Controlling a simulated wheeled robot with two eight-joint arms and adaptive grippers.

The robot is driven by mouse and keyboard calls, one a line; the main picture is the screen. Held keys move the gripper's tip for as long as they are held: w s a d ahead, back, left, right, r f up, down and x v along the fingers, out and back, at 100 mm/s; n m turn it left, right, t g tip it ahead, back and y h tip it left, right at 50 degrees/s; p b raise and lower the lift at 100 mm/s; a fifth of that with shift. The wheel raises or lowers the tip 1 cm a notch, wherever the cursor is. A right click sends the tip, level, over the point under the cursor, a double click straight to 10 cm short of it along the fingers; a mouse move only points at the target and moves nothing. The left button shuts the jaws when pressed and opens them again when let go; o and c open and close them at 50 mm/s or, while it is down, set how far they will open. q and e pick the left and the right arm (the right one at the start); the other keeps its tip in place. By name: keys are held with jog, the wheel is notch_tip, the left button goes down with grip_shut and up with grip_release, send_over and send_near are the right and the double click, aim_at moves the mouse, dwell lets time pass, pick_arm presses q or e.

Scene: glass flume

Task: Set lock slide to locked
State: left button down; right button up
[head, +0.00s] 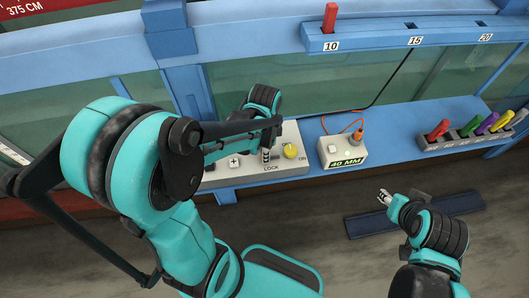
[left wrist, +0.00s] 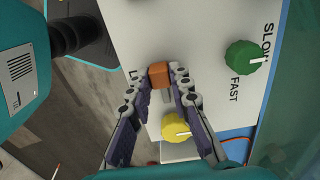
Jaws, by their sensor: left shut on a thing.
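The lock slide's orange-brown cap (left wrist: 160,74) sits between my left gripper's (left wrist: 163,78) fingertips in the left wrist view, and the fingers are shut on it. A light stem or slot shows just below the cap. The slide belongs to a pale control panel (head: 231,174) marked LOCK near its front edge. In the head view my left gripper (head: 267,143) is over the panel, and the arm hides part of it. Most of the lock label is covered in the wrist view, so I cannot tell the slide's exact setting. My right gripper (head: 386,197) is low at the right, away from the panel.
A yellow knob (head: 290,151) is close beside the slide; a green knob (left wrist: 243,57) is further along the panel. A 40 MM box (head: 343,150) with an orange cable stands right of it. Colored pegs (head: 438,130) fill a rack at far right. The glass flume rises behind.

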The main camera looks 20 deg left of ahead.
aim_at(272, 157)
pick_arm(q)
jog(key=shift+w+d, duration=0.7)
jog(key=shift+d, duration=0.3)
jog(key=c, duration=1.7)
grip_release()
jog(key=shift+c, duration=0.2)
jog(key=o, duration=0.4)
jog(key=shift+d, duration=0.1)
jog(key=shift+r, duration=0.1)
notch_tip(272, 157, up, 12)
jog(key=shift+f, duration=0.1)
